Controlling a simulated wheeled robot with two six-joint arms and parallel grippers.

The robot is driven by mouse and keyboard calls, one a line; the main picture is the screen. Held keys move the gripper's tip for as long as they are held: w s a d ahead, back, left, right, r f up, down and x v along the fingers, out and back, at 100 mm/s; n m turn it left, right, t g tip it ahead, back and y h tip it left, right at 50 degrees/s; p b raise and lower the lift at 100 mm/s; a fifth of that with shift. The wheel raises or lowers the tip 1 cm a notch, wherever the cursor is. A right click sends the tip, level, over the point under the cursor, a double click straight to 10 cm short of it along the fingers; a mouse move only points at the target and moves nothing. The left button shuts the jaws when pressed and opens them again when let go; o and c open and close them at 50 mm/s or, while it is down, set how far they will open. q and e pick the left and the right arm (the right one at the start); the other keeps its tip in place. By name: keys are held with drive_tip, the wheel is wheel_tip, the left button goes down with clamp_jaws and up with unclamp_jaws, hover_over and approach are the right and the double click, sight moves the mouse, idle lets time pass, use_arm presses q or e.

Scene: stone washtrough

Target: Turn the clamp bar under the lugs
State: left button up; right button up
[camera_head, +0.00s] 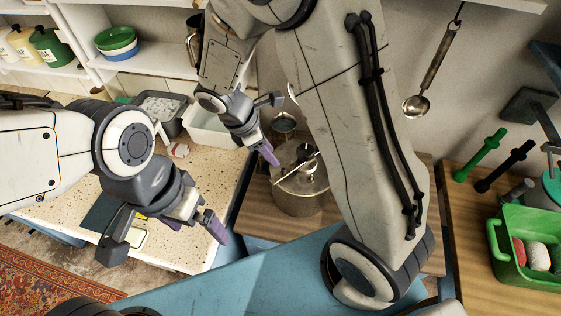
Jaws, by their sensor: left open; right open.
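A round metal pot (292,200) stands on the wooden counter in the middle of the head view. A thin metal clamp bar (298,166) with a round knob at its middle (306,150) lies slantwise across its lid. The lugs are too small to make out. My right gripper (266,149) is open, just left of and above the pot's lid; I cannot tell whether it touches anything. My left gripper (213,222) is open and empty, to the left of the pot, over the edge of the speckled worktop.
My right arm's large link covers the area right of the pot. Grey and white tubs (207,128) stand behind on the speckled worktop (75,142). A green crate (528,275) stands at right. A ladle (417,106) hangs on the wall.

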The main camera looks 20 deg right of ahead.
sight(283, 169)
drive_tip(key=x, duration=0.8)
drive_tip(key=shift+s, duration=0.1)
drive_tip(key=shift+c, duration=0.3)
clamp_jaws()
idle(0.9)
